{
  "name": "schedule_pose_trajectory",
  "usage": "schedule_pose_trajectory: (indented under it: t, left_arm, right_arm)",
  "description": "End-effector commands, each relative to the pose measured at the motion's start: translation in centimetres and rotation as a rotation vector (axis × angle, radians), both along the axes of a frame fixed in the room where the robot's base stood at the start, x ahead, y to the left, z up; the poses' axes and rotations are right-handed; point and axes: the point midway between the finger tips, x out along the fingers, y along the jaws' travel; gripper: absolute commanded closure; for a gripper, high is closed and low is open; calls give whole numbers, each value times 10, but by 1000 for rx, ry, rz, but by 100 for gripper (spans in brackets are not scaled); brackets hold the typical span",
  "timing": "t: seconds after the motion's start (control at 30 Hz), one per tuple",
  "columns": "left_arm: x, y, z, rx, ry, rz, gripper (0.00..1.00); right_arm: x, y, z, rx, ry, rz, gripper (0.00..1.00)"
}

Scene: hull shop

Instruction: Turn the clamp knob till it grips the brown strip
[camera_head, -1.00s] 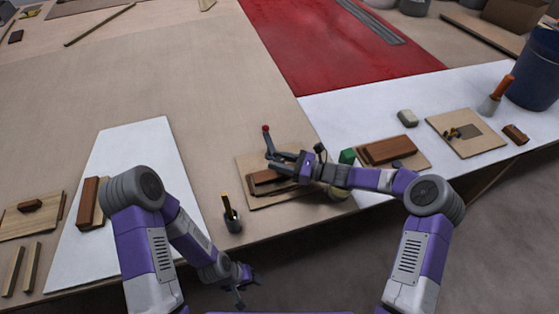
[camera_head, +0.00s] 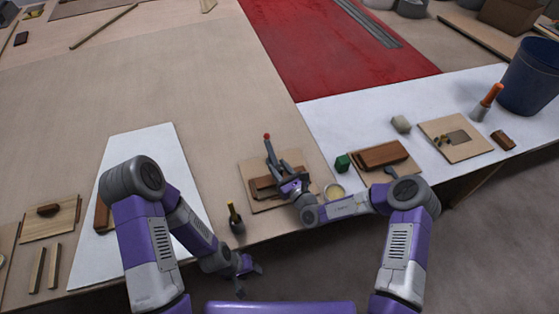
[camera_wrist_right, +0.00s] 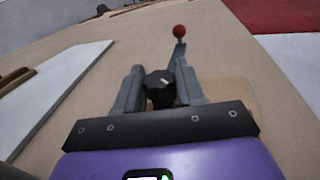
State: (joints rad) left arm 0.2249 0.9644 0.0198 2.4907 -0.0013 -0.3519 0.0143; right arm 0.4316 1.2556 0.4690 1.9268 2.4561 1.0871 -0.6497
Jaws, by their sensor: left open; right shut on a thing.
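The clamp shows as a grey arm with a red ball tip (camera_head: 268,148), standing on a light wooden board (camera_head: 255,206) near the table's front edge. The brown strip (camera_head: 262,184) lies on that board, partly hidden by my right gripper (camera_head: 284,178). In the right wrist view, the right gripper (camera_wrist_right: 160,92) is shut on the dark clamp knob (camera_wrist_right: 160,88), with one finger on each side. The red ball (camera_wrist_right: 180,31) rises just beyond it. I cannot tell whether the clamp touches the strip. My left gripper (camera_head: 243,276) is open and empty, low in front of the table edge.
A dark cup with a brush (camera_head: 236,220) stands left of the board. The tabletop behind the clamp is clear.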

Motion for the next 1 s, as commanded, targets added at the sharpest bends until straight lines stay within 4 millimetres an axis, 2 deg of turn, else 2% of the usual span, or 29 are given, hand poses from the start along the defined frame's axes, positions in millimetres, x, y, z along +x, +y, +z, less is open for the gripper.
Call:
schedule_pose_trajectory:
  t: [0.03,0.1,0.4,0.7,1.0]
  left_arm:
    - [0,0,19,0,0,0,51]
    - [0,0,32,0,0,0,51]
    - [0,0,77,0,0,0,51]
    - [0,0,101,0,0,0,51]
    - [0,0,109,0,0,0,51]
  right_arm:
    - [-3,3,6,1,8,-39,93]
    - [-3,3,6,0,9,-106,93]
    - [-2,2,3,-1,6,-396,93]
    - [-1,2,1,-1,4,-662,93]
    - [-1,1,-1,-1,2,-842,93]
